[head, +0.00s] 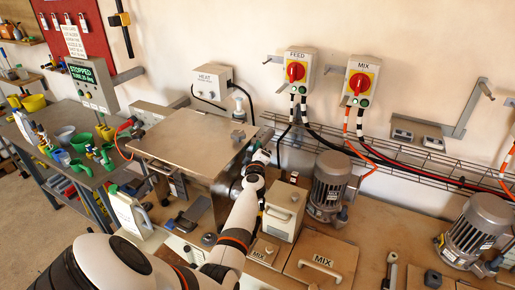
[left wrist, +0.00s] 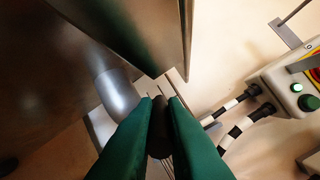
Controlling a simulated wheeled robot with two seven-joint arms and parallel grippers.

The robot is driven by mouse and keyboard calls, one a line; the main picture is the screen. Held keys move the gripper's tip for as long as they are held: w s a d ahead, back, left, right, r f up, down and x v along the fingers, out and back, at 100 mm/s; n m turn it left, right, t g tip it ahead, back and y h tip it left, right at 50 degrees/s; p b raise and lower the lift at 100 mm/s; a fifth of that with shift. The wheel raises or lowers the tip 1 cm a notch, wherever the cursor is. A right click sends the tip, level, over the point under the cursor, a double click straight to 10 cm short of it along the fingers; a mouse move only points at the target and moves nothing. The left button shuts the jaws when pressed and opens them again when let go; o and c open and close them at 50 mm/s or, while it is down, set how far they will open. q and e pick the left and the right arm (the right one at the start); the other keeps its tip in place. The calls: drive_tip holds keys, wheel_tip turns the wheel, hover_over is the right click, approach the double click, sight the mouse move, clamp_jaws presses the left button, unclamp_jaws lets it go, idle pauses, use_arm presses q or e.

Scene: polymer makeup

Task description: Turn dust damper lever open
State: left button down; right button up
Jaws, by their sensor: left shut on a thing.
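My left arm reaches up across the head view to the right side of a steel box (head: 185,145). My left gripper (head: 256,143) is at that side of the box. In the left wrist view its two green fingers (left wrist: 160,112) are shut on a dark rounded grip (left wrist: 158,130), which looks like the damper lever's handle. A round grey metal pipe (left wrist: 118,92) is just left of the fingers, and the box's steel edge (left wrist: 165,65) is above them. The lever's pivot and its angle are hidden. My right gripper is not in view.
A FEED switch box (head: 297,72) and a MIX switch box (head: 360,80) hang on the wall, above a wire cable tray (head: 400,155). Two grey motors (head: 328,187) (head: 475,232) stand on the right. A small beige housing (head: 283,210) stands close right of my arm.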

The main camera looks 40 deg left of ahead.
use_arm(q)
drive_tip(key=shift+f, duration=0.15)
drive_tip(key=c, duration=1.5)
unclamp_jaws()
drive_tip(key=v, duration=1.2)
drive_tip(key=shift+d, duration=0.1)
